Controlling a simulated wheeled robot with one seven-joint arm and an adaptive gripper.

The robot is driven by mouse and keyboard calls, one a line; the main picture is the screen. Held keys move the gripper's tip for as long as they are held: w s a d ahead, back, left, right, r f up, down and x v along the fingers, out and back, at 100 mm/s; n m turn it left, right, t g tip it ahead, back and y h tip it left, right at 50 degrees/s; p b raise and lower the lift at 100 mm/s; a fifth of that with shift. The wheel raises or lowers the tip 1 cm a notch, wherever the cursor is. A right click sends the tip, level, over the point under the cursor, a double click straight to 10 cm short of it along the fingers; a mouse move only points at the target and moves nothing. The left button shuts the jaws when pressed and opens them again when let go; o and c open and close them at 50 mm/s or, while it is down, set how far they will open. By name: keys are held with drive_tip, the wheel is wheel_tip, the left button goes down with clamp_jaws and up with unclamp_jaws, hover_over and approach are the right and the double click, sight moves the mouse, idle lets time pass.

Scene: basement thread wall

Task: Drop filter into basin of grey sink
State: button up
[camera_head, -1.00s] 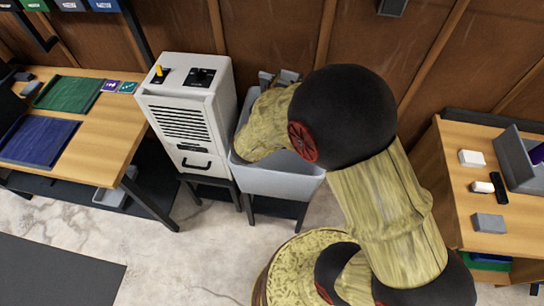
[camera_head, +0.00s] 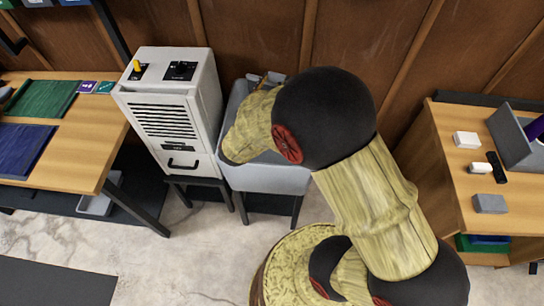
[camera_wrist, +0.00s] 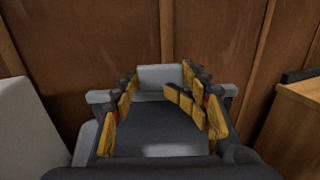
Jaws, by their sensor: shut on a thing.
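The grey sink (camera_head: 268,181) stands in front of the wooden wall, on dark legs. My forearm and wrist hang over it and hide most of its basin. My gripper (camera_wrist: 160,88) has yellow and black fingers and points toward the wall. It is shut on a pale grey block (camera_wrist: 160,74), seen between the fingertips, which appears to be the filter. In the head view only small parts of the finger ends show past my wrist, at the sink's back. How high the block is above the basin cannot be told.
A light grey machine (camera_head: 171,125) with a vent and knobs stands close on the sink's left. A wooden workbench (camera_head: 85,150) is farther left. A wooden bench (camera_head: 460,190) with small boxes stands at the right.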

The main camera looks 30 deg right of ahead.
drive_tip(key=o, duration=1.3)
drive_tip(key=shift+c, duration=0.2)
drive_tip(key=v, duration=1.2)
